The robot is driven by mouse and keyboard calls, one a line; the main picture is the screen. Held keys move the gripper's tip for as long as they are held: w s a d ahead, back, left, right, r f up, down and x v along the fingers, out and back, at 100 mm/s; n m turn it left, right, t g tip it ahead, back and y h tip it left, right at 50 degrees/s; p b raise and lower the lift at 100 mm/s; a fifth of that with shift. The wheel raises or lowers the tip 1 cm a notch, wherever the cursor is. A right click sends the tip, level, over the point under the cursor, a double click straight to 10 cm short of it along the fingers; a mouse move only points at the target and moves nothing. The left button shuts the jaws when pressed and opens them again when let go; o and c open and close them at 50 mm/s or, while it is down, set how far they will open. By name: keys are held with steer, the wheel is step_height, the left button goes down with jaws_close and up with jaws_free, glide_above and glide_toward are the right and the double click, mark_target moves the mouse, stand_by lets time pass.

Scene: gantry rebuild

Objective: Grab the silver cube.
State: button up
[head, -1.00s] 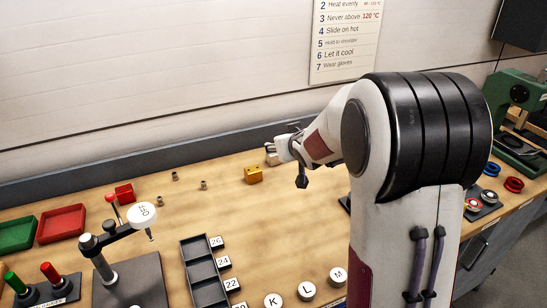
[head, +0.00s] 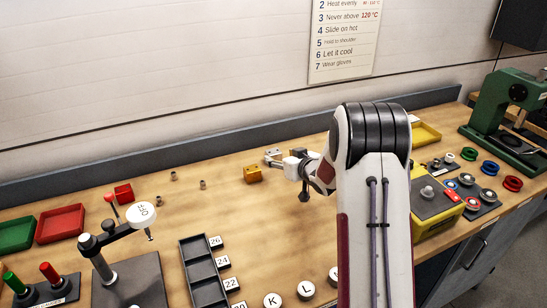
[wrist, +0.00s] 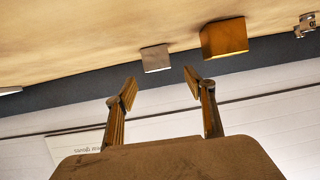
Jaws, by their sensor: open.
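The silver cube (wrist: 155,58) sits on the wooden bench, in line with the gap between my fingertips and a little beyond them in the wrist view. In the head view the silver cube (head: 273,152) is small, close by my gripper and partly hidden by it. My gripper (wrist: 158,84) is open and empty, with a finger to either side of the gap. In the head view my gripper (head: 272,160) is low over the back of the bench. I cannot tell the exact distance from fingertips to cube.
A golden block (head: 252,174) stands close beside the silver cube; it also shows in the wrist view (wrist: 225,38). The grey back rail (head: 130,172) runs behind. The bench front of the golden block is clear.

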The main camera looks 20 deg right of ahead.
mark_target(274, 152)
stand_by(0.3)
steer(key=shift+x, duration=1.3)
steer(key=shift+x, duration=2.6)
steer(key=shift+d, duration=0.15)
steer(key=shift+c, duration=0.3)
steer(key=c, duration=1.2)
steer(key=shift+c, duration=0.6)
steer(key=shift+r, duration=0.15)
steer(key=shift+r, duration=4.9)
